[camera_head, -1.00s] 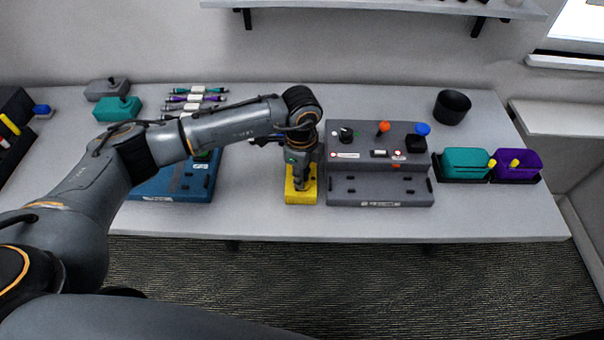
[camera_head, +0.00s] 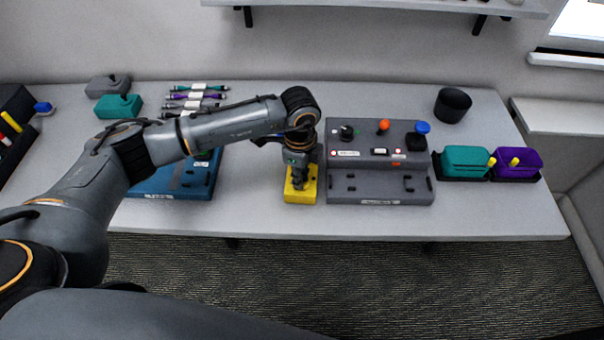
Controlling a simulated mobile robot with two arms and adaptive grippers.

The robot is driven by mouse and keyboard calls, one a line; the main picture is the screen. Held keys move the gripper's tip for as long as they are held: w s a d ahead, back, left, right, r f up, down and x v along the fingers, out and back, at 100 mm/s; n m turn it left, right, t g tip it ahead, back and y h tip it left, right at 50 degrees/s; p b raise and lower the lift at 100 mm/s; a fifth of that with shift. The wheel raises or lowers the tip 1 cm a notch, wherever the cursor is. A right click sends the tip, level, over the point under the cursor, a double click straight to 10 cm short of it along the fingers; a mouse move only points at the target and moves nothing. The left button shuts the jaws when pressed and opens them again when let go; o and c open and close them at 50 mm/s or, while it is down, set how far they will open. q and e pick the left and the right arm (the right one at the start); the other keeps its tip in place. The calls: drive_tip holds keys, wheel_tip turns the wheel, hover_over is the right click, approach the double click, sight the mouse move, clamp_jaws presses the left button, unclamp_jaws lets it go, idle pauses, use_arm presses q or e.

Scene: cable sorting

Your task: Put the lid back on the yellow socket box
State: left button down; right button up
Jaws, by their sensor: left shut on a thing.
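The yellow socket box (camera_head: 311,192) stands on the table just left of the grey control panel. My left gripper (camera_head: 298,184) points down from above onto the box's top and covers its middle. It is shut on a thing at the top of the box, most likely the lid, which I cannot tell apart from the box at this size. Whether the lid sits fully flush is hidden by the fingers. My right gripper is not in view.
The grey control panel (camera_head: 380,188) with knobs stands close to the right of the box. A blue board (camera_head: 170,184) lies left, partly under my arm. Teal (camera_head: 464,161) and purple (camera_head: 520,163) bins and a black cup (camera_head: 452,106) are at the right. Cables (camera_head: 196,96) lie at the back.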

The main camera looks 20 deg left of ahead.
use_arm(q)
drive_tip(key=shift+s+a+f, duration=0.25)
drive_tip(key=shift+s, duration=0.2)
drive_tip(key=shift+s, duration=0.15)
drive_tip(key=shift+r, duration=0.1)
idle(0.5)
drive_tip(key=shift+s+f+p, duration=0.2)
drive_tip(key=shift+s+p, duration=0.1)
drive_tip(key=shift+s, duration=0.3)
idle(0.6)
drive_tip(key=c, duration=1.4)
unclamp_jaws()
drive_tip(key=shift+o, duration=0.7)
drive_tip(key=shift+w+a+r, duration=0.1)
